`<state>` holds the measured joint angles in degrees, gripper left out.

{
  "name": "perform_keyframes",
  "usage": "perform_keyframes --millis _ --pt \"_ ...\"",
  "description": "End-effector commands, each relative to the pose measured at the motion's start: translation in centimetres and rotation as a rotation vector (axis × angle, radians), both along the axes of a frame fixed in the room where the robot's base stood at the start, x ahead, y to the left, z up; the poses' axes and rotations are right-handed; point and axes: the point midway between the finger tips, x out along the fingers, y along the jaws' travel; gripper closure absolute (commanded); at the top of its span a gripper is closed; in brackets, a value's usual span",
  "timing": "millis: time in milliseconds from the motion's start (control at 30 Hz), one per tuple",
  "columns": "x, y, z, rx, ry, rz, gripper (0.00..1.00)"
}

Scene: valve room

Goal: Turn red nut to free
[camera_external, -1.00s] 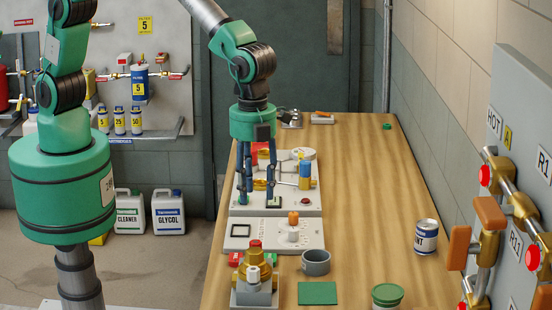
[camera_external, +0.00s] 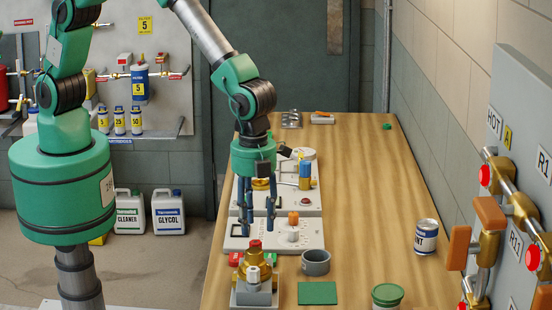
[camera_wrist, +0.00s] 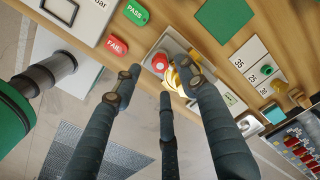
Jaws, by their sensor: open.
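A brass valve (camera_external: 259,268) stands on a grey block near the front left of the bench. The red nut (camera_external: 255,245) sits on top of it. In the wrist view the red nut (camera_wrist: 159,63) shows beyond my fingertips, beside the partly hidden brass body (camera_wrist: 174,79). My gripper (camera_external: 258,226) points down with its fingers spread, behind and above the valve in the external view. In the wrist view my gripper (camera_wrist: 165,84) has its three dark fingers apart with nothing between them. They appear clear of the nut.
Green PASS (camera_wrist: 136,12) and red FAIL (camera_wrist: 116,46) tags lie close by. The bench's right middle is mostly clear.

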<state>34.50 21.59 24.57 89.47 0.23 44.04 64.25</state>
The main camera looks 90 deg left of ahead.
Motion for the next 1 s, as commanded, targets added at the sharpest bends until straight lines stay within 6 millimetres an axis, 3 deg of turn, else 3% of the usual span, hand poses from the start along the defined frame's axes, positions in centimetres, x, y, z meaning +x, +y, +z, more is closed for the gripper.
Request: perform_keyframes --millis 200,400,833,1000 --pt "0.0 0.0 -3.4 0.001 0.002 0.000 0.58" --pt "0.0 0.0 -5.1 0.000 0.000 0.000 0.58" --pt "0.0 0.0 -5.7 0.000 0.000 0.000 0.58" --pt "0.0 0.0 -5.6 0.000 0.000 0.000 0.90"
